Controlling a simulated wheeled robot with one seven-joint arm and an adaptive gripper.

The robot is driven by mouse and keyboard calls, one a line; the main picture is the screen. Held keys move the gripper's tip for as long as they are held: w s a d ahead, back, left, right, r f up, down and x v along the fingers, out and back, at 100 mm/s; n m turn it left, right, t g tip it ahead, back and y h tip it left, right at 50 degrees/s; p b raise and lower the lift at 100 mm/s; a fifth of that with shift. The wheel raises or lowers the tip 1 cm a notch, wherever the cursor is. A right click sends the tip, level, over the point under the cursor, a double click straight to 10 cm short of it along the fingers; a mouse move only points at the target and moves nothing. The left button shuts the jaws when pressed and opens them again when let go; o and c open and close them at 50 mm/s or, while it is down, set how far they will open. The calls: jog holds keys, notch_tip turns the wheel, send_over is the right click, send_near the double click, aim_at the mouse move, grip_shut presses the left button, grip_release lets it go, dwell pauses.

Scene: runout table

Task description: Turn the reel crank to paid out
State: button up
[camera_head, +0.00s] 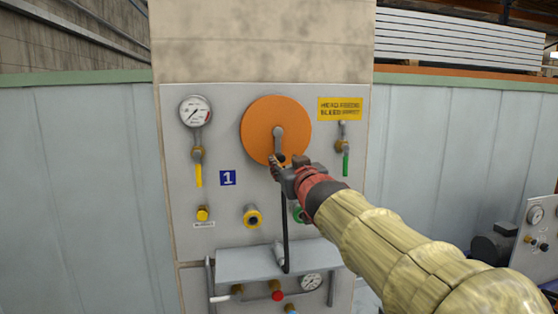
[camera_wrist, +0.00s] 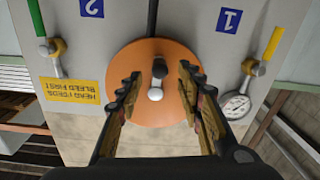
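The orange reel (camera_head: 258,128) is a round disc on the upper middle of the grey panel. Its grey crank (camera_head: 278,138) points down from the hub in the head view. My gripper (camera_head: 286,163) is at the lower edge of the reel, near the crank's free end. In the wrist view, which is upside down, the reel (camera_wrist: 140,55) fills the middle. The crank (camera_wrist: 156,94) and its dark handle lie between the spread fingers of my gripper (camera_wrist: 160,78). Gaps show on both sides; the gripper looks open and empty. A dark hose (camera_head: 285,230) hangs below the reel.
A pressure gauge (camera_head: 195,111) and yellow-handled valve (camera_head: 198,172) are left of the reel. A green-handled valve (camera_head: 345,162) and yellow sign (camera_head: 340,108) are right. Coupling ports, including a yellow one (camera_head: 253,216), and a grey shelf (camera_head: 250,262) project below my gripper.

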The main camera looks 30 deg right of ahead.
aim_at(282, 160)
jog(key=shift+x, duration=3.15)
jog(key=shift+f, duration=0.1)
jog(key=shift+c, duration=0.9)
jog(key=c, duration=0.8)
